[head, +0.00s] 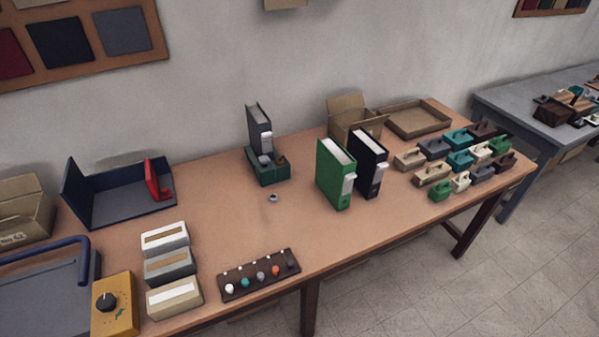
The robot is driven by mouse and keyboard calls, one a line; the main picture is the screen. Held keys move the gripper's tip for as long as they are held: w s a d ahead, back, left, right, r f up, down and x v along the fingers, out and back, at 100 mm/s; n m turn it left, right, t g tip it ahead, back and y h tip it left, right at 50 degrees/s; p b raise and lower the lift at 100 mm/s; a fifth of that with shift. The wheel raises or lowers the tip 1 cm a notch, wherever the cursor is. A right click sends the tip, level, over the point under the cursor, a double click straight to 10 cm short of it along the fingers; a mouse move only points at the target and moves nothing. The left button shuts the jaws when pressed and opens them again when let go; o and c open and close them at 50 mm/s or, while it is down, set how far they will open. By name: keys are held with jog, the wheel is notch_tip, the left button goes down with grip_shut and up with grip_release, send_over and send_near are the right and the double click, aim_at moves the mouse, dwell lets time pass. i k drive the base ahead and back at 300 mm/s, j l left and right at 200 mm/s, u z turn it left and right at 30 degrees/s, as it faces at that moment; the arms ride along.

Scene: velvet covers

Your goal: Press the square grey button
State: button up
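I cannot make out a clearly square grey button. A dark strip (234,289) at the table's front carries a row of small knobs or buttons, white, teal, grey, orange and dark; they look roundish and small. Its grey one (261,277) sits near the middle of the row. A dark green box (268,178) farther back holds a small grey piece (265,159) and a brown piece (281,160); their shapes are too small to tell. A small grey round piece (273,198) lies in front of that box. My gripper is not in view.
The wooden table (222,219) is bare around the strip's back side. Green (333,176) and black (367,169) binders stand upright right of centre. A yellow box with a black dial (115,301) and three stacked-looking boxes (170,268) stand left. Several coloured blocks crowd the right end.

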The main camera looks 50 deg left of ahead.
aim_at(263, 160)
jog(key=u, duration=1.6)
